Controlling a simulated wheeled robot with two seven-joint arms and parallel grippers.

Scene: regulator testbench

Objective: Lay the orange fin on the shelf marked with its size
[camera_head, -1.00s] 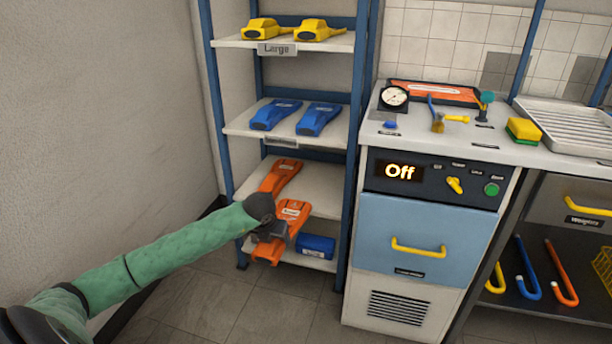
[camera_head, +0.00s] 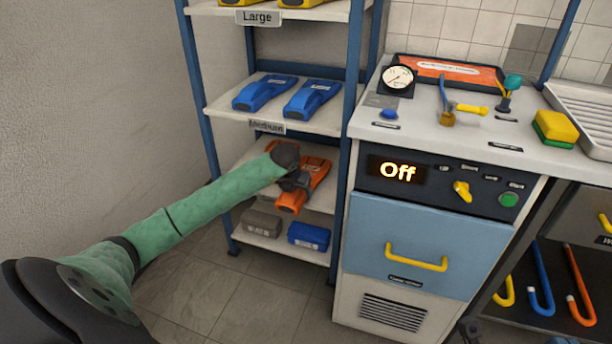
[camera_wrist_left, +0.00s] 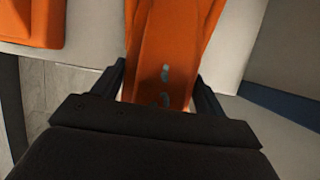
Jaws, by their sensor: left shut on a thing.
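My left gripper (camera_head: 293,182) is shut on an orange fin (camera_head: 316,172) at the third shelf (camera_head: 323,200) of the blue rack. The held fin also shows between the jaws in the left wrist view (camera_wrist_left: 170,55), over the pale shelf surface. I cannot tell whether it touches the shelf. A second orange fin (camera_wrist_left: 35,22) lies to its left in the wrist view; my arm mostly hides it in the head view. Any label on this shelf is hidden. The label Medium (camera_head: 266,127) is on the shelf with blue fins, and Large (camera_head: 257,17) on the yellow fins' shelf.
Two blue fins (camera_head: 264,93) lie on the middle shelf. A grey box (camera_head: 262,222) and a blue box (camera_head: 309,236) sit on the bottom shelf below my gripper. A rack post (camera_head: 341,190) stands close on the right, beside the bench with the blue drawer (camera_head: 420,225).

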